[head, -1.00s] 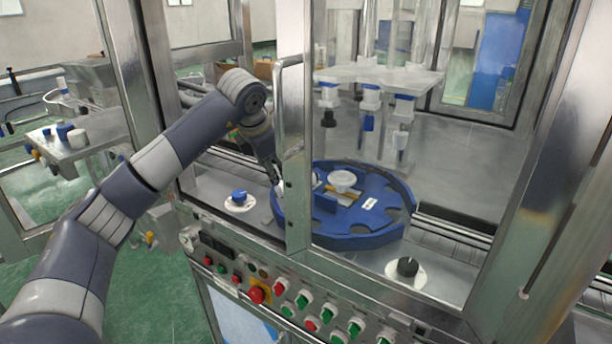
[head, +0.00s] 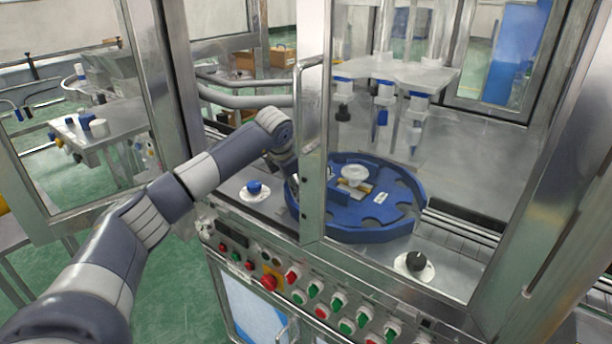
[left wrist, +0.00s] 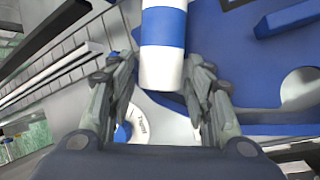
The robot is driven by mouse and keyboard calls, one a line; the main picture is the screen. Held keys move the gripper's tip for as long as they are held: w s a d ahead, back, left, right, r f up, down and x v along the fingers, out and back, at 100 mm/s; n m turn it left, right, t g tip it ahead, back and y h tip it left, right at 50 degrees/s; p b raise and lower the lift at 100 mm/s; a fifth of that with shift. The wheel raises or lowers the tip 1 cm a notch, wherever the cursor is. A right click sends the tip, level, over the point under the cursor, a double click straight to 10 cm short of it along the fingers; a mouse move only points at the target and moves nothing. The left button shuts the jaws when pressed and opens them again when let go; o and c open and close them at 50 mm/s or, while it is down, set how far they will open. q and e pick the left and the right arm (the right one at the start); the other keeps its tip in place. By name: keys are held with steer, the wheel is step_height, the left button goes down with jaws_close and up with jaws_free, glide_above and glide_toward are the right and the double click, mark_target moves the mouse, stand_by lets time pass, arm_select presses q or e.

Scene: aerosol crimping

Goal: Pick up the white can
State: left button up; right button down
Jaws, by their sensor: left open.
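The white can with a blue band (left wrist: 163,45) shows at the top centre of the left wrist view, at the edge of the blue rotary plate (left wrist: 228,70). My left gripper (left wrist: 162,66) is open, with one finger on each side of the can's near end. Small gaps show between the can and the fingers, so it does not look gripped. In the head view, my left arm reaches into the machine to the left rim of the blue rotary plate (head: 400,222). The door post there mostly hides the gripper, and I cannot make out the can. My right gripper is not in view.
The metal door post with its handle (head: 311,150) stands close by my left gripper. A blue knob (head: 254,187) and a black knob (head: 416,261) sit on the machine deck. Nozzles (head: 383,100) hang above the plate. A button panel (head: 300,297) runs along the front.

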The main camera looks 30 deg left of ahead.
arm_select(q)
steer(key=shift+c, duration=1)
steer(key=shift+r, duration=0.1)
steer(key=c, duration=0.7)
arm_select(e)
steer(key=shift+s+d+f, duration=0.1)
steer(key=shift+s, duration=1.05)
